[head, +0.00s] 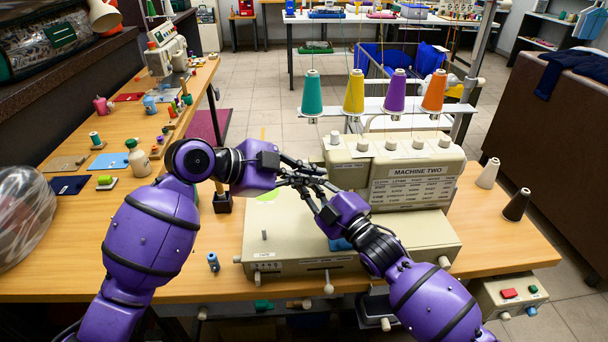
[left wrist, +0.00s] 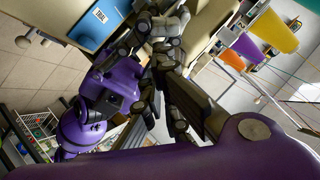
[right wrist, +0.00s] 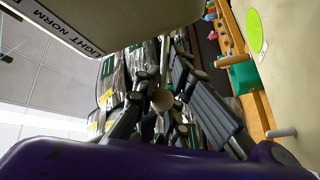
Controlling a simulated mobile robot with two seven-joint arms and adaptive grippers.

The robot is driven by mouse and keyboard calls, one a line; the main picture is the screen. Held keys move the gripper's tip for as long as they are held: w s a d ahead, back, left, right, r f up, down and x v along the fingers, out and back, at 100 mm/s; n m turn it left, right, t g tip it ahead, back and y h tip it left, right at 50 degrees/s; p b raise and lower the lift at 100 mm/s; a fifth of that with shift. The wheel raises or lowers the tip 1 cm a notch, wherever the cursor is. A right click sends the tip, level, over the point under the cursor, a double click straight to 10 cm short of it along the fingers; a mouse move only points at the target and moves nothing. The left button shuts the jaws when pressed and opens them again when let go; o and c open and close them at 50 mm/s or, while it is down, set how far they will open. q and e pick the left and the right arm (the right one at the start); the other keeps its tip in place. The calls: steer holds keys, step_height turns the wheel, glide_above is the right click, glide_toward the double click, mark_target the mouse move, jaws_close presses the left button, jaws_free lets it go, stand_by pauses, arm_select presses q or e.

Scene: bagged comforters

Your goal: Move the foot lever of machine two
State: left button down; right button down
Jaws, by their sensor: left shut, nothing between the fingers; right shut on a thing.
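Machine two (head: 415,172) is the cream machine with the "MACHINE TWO" label, standing on the wooden table. My right gripper (head: 312,192) is at the left side of its upper body. In the right wrist view a round cream knob (right wrist: 162,100) shows end-on between its fingers. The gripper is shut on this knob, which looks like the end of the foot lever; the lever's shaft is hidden. My left gripper (head: 292,172) is shut and empty, its fingers close beside the right gripper's fingers. I cannot tell whether the two grippers touch.
Green, yellow, purple and orange thread cones (head: 354,92) stand above the machine. A white cone (head: 488,172) and a black cone (head: 516,204) stand to its right. A small blue spool (head: 213,262) is at its front left.

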steer(key=shift+r, duration=0.5)
arm_select(q)
steer(key=shift+f, duration=0.7)
arm_select(e)
steer(key=shift+r, duration=0.1)
steer(key=c, duration=2.1)
jaws_free()
steer(key=shift+o, duration=1)
arm_select(q)
steer(key=shift+w+f, duration=0.1)
steer(key=shift+f, duration=0.05)
arm_select(e)
steer(key=shift+f, duration=0.4)
